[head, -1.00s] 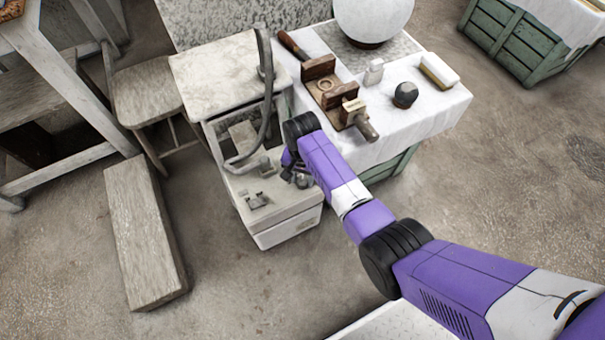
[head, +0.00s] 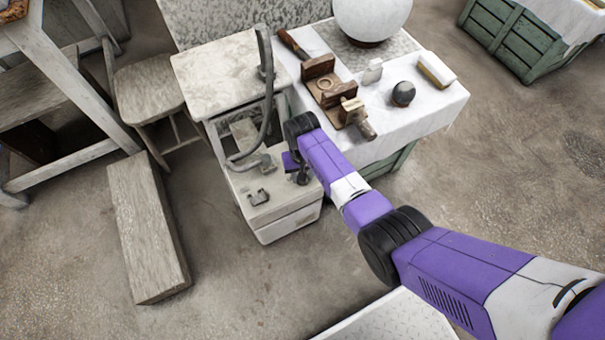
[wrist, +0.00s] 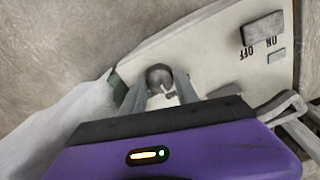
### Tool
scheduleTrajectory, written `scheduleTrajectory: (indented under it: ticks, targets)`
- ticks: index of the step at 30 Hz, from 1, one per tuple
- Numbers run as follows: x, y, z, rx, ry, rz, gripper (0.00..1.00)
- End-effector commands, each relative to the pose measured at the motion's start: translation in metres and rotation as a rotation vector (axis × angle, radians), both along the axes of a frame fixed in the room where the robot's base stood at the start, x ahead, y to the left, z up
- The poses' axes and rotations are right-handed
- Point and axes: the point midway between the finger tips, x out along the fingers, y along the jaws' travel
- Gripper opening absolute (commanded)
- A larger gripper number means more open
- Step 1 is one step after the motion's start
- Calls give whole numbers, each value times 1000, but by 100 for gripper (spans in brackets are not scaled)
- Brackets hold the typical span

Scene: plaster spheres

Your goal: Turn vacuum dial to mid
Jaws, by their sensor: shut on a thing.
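The vacuum dial (wrist: 158,77) is a round dark grey knob with a pale pointer mark, on the cream panel (wrist: 215,62) in the wrist view. My gripper (wrist: 158,92) is shut on it, one grey finger on each side. The fingers and my purple gripper body cover part of the panel around the dial. In the head view my gripper (head: 300,178) is down at the right side of the pale cabinet's (head: 282,226) lower top. The dial cannot be made out there, behind my wrist.
A grey switch (wrist: 263,27) beside ON/OFF lettering is on the panel. A white-covered table (head: 430,115) with a wooden clamp (head: 320,68) and dark ball (head: 403,93) stands right. A long block (head: 148,225) lies on the floor left.

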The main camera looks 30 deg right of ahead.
Motion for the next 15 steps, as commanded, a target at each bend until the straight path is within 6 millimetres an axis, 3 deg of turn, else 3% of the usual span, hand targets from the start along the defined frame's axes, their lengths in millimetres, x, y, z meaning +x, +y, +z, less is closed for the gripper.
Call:
scheduleTrajectory:
  ticks: [9,10,12,15]
  targets:
    - [0,0,0,0,-1,0,0]
    - [0,0,0,0,-1,0,42]
    - [0,0,0,0,-1,-1,56]
    - [0,0,0,0,-1,-1,58]
